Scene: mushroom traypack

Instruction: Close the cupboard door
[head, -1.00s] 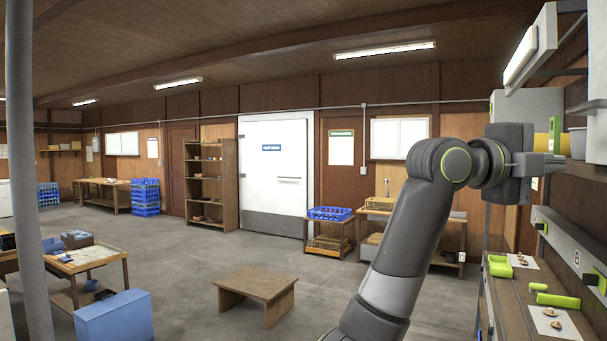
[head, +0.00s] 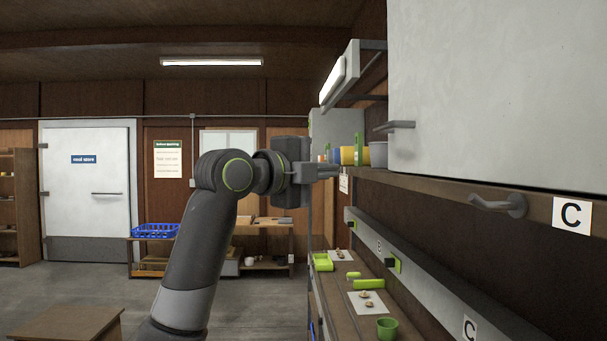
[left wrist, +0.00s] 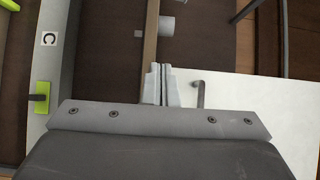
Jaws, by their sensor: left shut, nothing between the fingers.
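A large pale grey cupboard door panel (head: 500,90) fills the upper right of the head view, with a grey bar handle (head: 400,125) near its left edge. In the left wrist view the pale panel (left wrist: 250,105) and a handle (left wrist: 200,95) lie just right of the fingers. I cannot tell how far the door is open. My left gripper (head: 328,172) is shut and empty, pointing right, left of the panel in the head view. Its fingers (left wrist: 162,85) overlap the wooden shelf edge in the wrist view; contact is unclear. My right gripper is out of view.
A wooden shelf edge (head: 545,212) with a C label and a grey hook (head: 500,204) runs beneath the panel. A workbench below holds a green cup (head: 387,328). A low wooden table (head: 65,325) stands at lower left.

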